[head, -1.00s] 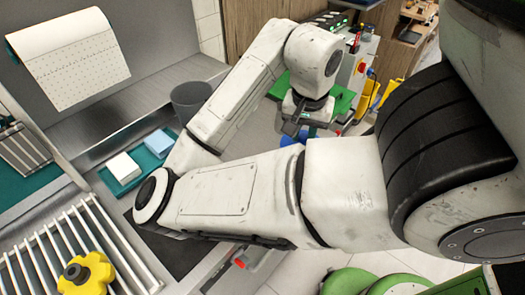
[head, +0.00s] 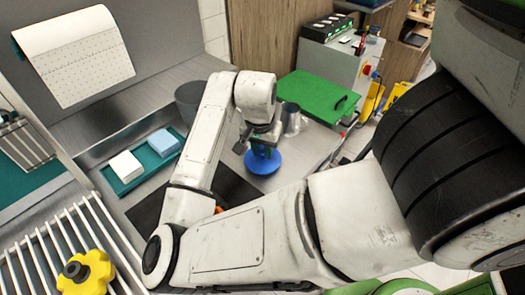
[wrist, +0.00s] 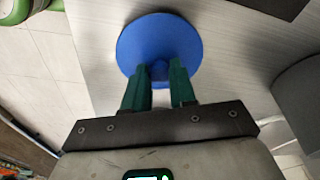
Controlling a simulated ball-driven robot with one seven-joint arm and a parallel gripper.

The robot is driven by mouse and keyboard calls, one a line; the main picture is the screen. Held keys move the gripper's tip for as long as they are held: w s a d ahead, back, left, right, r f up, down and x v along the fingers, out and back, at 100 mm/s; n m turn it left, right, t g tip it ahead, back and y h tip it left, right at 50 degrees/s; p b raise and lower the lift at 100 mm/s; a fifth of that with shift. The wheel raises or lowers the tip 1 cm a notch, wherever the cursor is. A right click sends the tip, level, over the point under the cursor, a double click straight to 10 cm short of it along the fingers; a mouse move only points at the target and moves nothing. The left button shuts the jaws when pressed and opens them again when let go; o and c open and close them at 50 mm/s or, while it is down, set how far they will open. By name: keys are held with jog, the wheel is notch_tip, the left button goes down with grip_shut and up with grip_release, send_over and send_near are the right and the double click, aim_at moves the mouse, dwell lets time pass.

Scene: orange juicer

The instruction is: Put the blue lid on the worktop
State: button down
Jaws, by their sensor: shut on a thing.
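The blue lid (head: 262,163) is a round disc with a small knob, seen in the head view below my gripper (head: 264,146). My gripper is shut on the knob of the lid. In the wrist view, the green fingertips of my gripper (wrist: 160,78) close on the knob and the lid (wrist: 158,40) spreads out beyond them. The lid is over the grey worktop (head: 312,145). I cannot tell whether it touches the surface.
A metal container (head: 292,118) stands just behind the lid. A grey bin (head: 188,98) and a teal tray (head: 122,183) with a white and a blue block are to the left. A green board (head: 315,94) lies behind right.

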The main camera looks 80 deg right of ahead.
aim_at(260, 164)
jog(key=shift+f, duration=0.55)
jog(key=shift+f, duration=0.1)
jog(key=c, duration=0.9)
grip_release()
jog(key=r, duration=0.4)
jog(key=a+r, duration=0.1)
jog(key=r, duration=0.7)
jog(key=shift+w+a+r, duration=0.1)
jog(key=shift+w+a, duration=0.05)
jog(key=shift+a, duration=0.25)
